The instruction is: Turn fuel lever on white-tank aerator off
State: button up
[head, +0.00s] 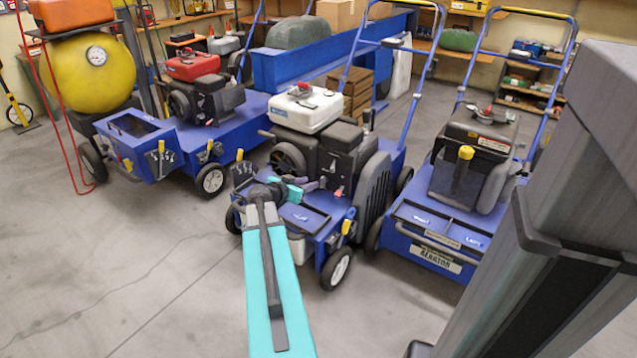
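The white-tank aerator (345,150) stands in the middle, a blue machine with a black engine and a blue handle. Its white tank (305,108) sits on top and has a red cap. A small red part (338,192) shows low on the engine's front; I cannot tell whether it is the fuel lever. My teal arm reaches up from the bottom of the head view. My gripper (298,189) is in front of the engine's lower left, left of the red part. Its fingers are small and partly merge with the machine, so their opening and any contact are unclear.
A red-tank aerator (205,95) stands at left, near a yellow round tank (93,72) with a red hose. Another blue aerator (455,190) stands close at right. A large grey column blocks the right side. Floor at front left is clear.

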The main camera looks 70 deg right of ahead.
aim_at(321, 180)
jog(key=shift+b+x, duration=0.75)
jog(key=shift+x, duration=3.2)
jog(key=shift+c, duration=0.2)
grip_shut()
